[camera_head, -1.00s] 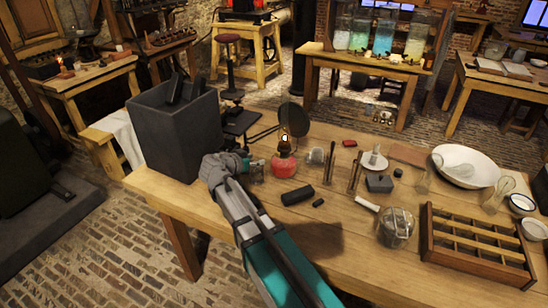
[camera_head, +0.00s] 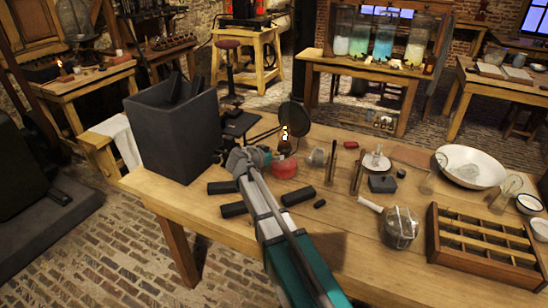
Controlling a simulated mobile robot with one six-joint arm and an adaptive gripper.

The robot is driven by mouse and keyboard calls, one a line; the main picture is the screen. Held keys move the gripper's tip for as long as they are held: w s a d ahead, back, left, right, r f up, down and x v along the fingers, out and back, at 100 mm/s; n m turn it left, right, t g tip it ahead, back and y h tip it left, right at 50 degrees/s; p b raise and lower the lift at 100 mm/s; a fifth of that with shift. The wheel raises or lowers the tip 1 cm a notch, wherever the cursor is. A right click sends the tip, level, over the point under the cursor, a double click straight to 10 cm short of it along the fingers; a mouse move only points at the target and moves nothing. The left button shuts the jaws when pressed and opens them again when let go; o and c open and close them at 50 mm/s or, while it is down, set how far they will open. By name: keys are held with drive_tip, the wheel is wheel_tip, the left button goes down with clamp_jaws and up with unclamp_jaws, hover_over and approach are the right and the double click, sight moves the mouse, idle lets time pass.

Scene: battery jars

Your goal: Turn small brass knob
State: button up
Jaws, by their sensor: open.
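An oil lamp with a red base (camera_head: 284,169) and a small glowing flame stands near the table's left end. My gripper (camera_head: 262,157) is just left of the lamp, at about the height of its burner. It is open; whether it touches the lamp is too small to tell. No small brass knob can be made out; the gripper's end covers the left side of the lamp. My arm reaches in from the bottom of the picture.
A large dark grey bin (camera_head: 172,138) stands left of my gripper. Black cylinders (camera_head: 233,210) lie around my arm. A round dark disc (camera_head: 294,119) stands behind the lamp.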

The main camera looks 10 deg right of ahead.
clamp_jaws()
idle(0.3)
drive_tip(key=shift+w+a+n+h, duration=0.1)
drive_tip(key=shift+n+h, duration=0.2)
drive_tip(key=shift+w+f+n+g+h+b, duration=0.1)
drive_tip(key=shift+n+g+h+b, duration=0.4)
drive_tip(key=shift+n, duration=0.4)
drive_tip(key=shift+a+n+g+h+b, duration=0.1)
drive_tip(key=shift+n+g+h+b, duration=0.4)
drive_tip(key=shift+n, duration=0.8)
